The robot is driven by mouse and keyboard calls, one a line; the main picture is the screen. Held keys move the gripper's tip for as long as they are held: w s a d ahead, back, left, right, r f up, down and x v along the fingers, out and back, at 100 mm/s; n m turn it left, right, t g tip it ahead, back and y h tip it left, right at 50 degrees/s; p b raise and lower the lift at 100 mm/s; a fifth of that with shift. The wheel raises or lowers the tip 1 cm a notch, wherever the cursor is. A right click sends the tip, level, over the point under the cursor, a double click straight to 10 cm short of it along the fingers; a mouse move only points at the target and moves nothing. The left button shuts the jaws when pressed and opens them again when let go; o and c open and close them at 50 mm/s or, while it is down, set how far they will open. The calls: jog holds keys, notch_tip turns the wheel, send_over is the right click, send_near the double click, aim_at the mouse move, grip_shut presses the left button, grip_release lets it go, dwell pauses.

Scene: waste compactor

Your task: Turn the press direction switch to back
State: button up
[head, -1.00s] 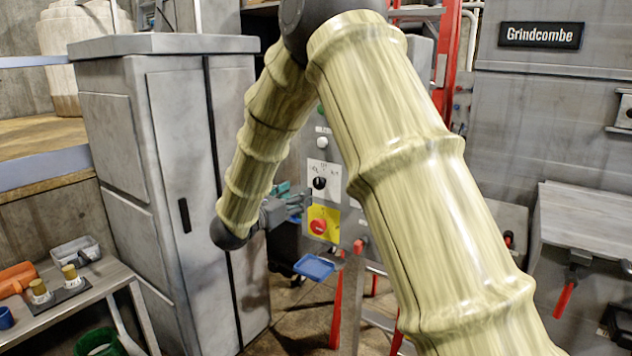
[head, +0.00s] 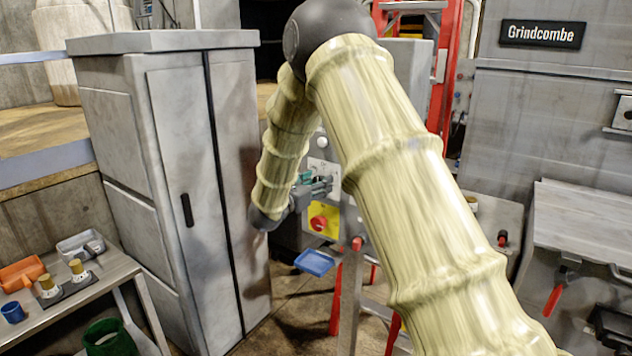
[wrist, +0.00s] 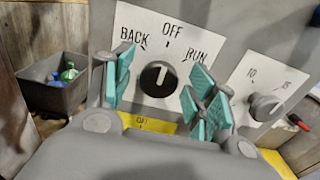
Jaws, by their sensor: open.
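The press direction switch (wrist: 158,79) is a round black knob with a white pointer on a white plate (wrist: 133,22) marked BACK, OFF and RUN. Its pointer points up toward OFF. BACK is at upper left and RUN at upper right. My gripper (wrist: 162,80) is open, with its teal-padded fingers to the left and right of the knob in the wrist view. I cannot tell whether the pads touch it. In the head view my gripper (head: 322,186) is at the panel's front, largely covering the knob.
A second knob (wrist: 264,105) is on another plate to the right. A red button on a yellow plate (head: 331,227) is below my gripper, with a blue tray (head: 314,263) lower down. A grey cabinet (head: 165,200) stands close to the left of my arm.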

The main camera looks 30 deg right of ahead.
jog(key=shift+c, duration=0.2)
jog(key=c, duration=1)
jog(key=shift+f+n+b, duration=0.2)
jog(key=shift+n+b, duration=0.1)
jog(key=shift+b, duration=0.55)
jog(key=shift+w+a+n+b, duration=0.1)
jog(key=shift+w+n+b, duration=0.05)
jog(key=shift+n+b, duration=5.2)
jog(key=shift+r+m+b, duration=0.1)
jog(key=shift+m+b, duration=0.45)
jog(key=shift+b, duration=0.1)
